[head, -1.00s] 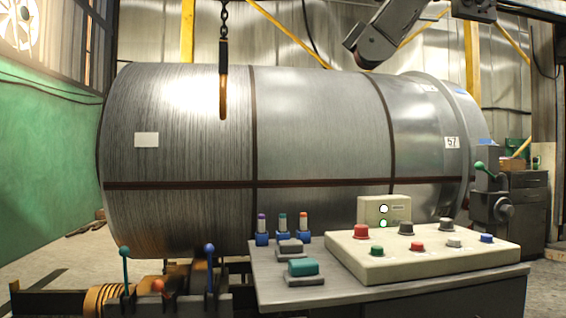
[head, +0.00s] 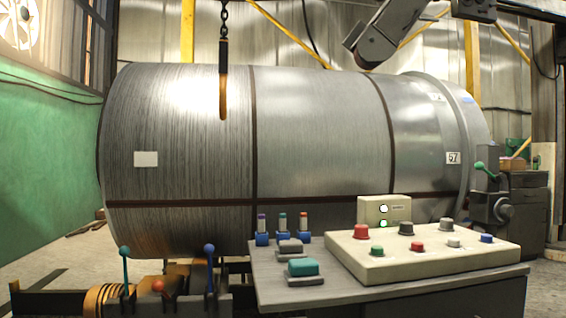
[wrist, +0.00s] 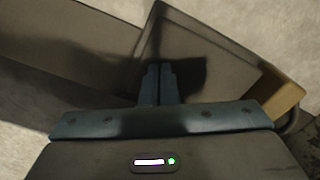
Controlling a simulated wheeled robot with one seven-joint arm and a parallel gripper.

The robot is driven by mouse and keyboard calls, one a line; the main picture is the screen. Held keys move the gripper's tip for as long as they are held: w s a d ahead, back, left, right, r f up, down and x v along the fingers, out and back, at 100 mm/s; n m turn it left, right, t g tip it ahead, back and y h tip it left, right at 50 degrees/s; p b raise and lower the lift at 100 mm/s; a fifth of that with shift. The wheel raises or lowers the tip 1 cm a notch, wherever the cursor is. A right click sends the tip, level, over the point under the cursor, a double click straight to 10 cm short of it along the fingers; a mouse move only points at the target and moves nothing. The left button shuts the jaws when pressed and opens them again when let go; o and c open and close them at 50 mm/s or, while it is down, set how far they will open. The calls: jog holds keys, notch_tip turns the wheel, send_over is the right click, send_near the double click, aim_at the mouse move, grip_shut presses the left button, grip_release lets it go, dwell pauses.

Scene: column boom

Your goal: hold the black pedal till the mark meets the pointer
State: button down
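A large grey metal drum (head: 320,130) fills the head view, with dark bands, a blank white label (head: 146,159) and a white label reading 57 (head: 453,158). I cannot tell which is the mark. A rod with an orange lower end (head: 223,93) hangs on a chain in front of the drum; I cannot tell if it is the pointer. In the wrist view my gripper (wrist: 160,72) has its fingers together, nothing visible between them. The tips are over a dark, flat plate (wrist: 195,50), perhaps the black pedal; contact is unclear. The head view does not show my gripper.
A console stands in front, its bench (head: 400,292) carrying a cream button box (head: 420,262), a teal pedal-like block (head: 303,267), a grey one (head: 290,246) and small coloured-topped posts. Levers (head: 210,265) stand at lower left. A tan edge (wrist: 285,98) borders the dark plate.

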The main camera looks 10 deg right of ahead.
notch_tip(320, 180, up, 8)
jog(key=p, duration=0.5)
dwell(0.5)
jog(key=shift+s, duration=0.1)
dwell(0.4)
